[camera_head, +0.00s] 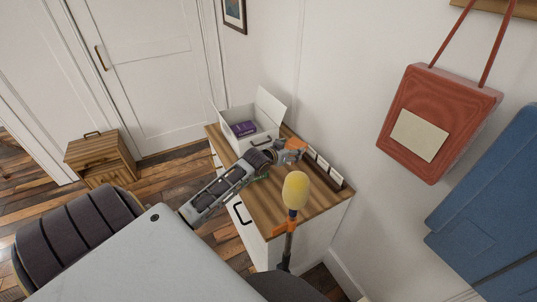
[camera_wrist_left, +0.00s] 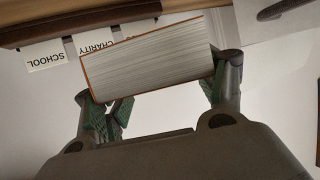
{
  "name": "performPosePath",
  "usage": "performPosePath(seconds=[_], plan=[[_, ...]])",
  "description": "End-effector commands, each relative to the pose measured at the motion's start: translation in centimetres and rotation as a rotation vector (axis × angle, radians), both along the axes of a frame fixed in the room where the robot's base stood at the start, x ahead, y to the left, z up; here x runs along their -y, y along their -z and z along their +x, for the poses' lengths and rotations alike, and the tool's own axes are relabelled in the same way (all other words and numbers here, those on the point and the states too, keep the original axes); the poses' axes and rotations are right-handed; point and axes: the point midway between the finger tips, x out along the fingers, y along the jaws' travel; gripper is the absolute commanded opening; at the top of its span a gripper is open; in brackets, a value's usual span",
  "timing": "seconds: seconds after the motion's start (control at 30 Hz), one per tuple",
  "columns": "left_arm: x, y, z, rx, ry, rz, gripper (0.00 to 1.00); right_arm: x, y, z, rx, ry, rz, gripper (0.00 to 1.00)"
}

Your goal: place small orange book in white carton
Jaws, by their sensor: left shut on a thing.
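The small orange book (camera_head: 295,144) is in my left gripper (camera_head: 281,153), held above the wooden top of the cabinet. In the left wrist view the book (camera_wrist_left: 150,56) shows its pale page edges and a thin orange cover, between the two fingers of the left gripper (camera_wrist_left: 160,85). The white carton (camera_head: 268,131) stands on the cabinet top with its lid raised, to the left of the held book. A purple book (camera_head: 243,128) lies inside it. My right gripper is not in view.
A dark rack with white label cards (camera_head: 324,167) runs along the wall side of the cabinet (camera_head: 272,205); cards in the wrist view read SCHOOL and CHARITY. A yellow-headed object (camera_head: 295,189) stands in front. A red bag (camera_head: 437,115) hangs on the wall.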

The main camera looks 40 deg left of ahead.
Motion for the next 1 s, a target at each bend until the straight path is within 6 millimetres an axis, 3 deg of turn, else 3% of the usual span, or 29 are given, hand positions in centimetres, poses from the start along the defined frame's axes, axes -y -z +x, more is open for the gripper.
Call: performPosePath(seconds=[0.27, 0.7, 1.0], plan=[[0.0, 0.9, 0.0, -0.001, 0.000, -0.001, 0.42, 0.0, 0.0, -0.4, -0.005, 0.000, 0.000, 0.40], [0.0, 5.9, 0.0, 0.001, 0.000, 0.000, 0.42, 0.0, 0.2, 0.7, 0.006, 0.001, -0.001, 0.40], [0.0, 6.2, 0.0, 0.002, 0.001, 0.001, 0.42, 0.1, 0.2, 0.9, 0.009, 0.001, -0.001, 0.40]])
